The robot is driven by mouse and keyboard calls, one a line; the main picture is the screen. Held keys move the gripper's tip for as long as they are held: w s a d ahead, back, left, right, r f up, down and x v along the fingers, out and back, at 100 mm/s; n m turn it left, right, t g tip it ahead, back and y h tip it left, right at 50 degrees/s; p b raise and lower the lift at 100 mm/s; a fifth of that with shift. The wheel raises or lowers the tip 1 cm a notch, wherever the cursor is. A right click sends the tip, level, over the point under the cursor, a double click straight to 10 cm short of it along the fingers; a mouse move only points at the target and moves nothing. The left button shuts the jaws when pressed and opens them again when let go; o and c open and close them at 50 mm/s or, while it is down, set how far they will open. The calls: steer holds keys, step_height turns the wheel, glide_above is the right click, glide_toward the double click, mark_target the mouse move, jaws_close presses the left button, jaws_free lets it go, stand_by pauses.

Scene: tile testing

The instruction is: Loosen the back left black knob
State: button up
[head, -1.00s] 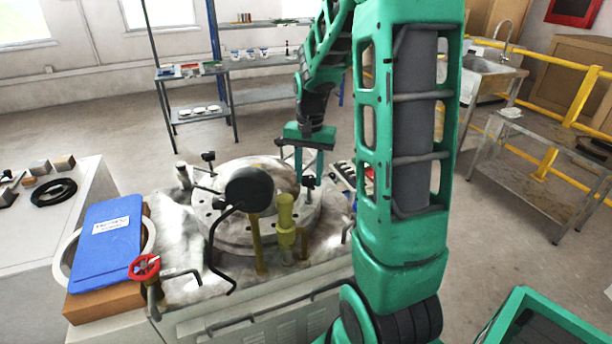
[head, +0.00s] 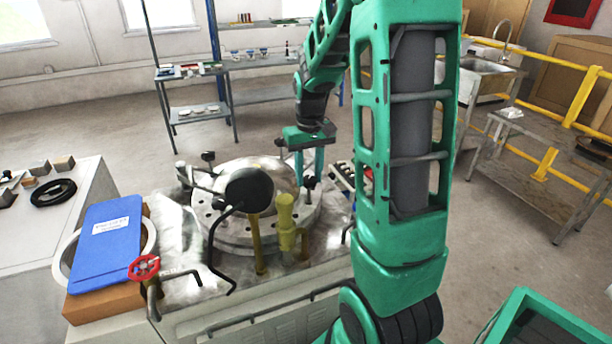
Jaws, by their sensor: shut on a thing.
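A round metal testing vessel (head: 240,232) with a domed top stands on the bench. One black knob (head: 208,156) stands upright at its back left, with nothing touching it. Another black knob (head: 309,182) is at the vessel's right side. My gripper (head: 311,172) points down over that right side, well to the right of the back left knob. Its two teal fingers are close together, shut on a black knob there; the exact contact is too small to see. A large black disc (head: 249,189) on a bent rod stands in front and hides part of the vessel.
A yellow-green post (head: 286,222) stands at the vessel's front. A red valve wheel (head: 144,268) and a blue clipboard (head: 106,232) are at the bench's left. A shelf rack (head: 250,64) stands behind. My arm covers the right-hand part of the bench.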

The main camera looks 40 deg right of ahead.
steer(key=shift+w+r, duration=0.15)
steer(key=shift+w, duration=0.05)
steer(key=o, duration=1.1)
steer(key=shift+c, duration=0.2)
steer(key=shift+s, duration=0.1)
step_height(320, 180, up, 11)
steer(key=shift+f, duration=0.2)
steer(key=s+a+f+m, duration=0.1)
steer(key=s+a+f, duration=0.1)
steer(key=s, duration=1)
steer(key=s+a+f+m, duration=0.1)
steer(key=s+a+f, duration=0.2)
steer(key=s, duration=0.8)
steer(key=shift+s+a+m, duration=0.35)
steer(key=shift+a+m, duration=0.05)
steer(key=shift+a, duration=0.8)
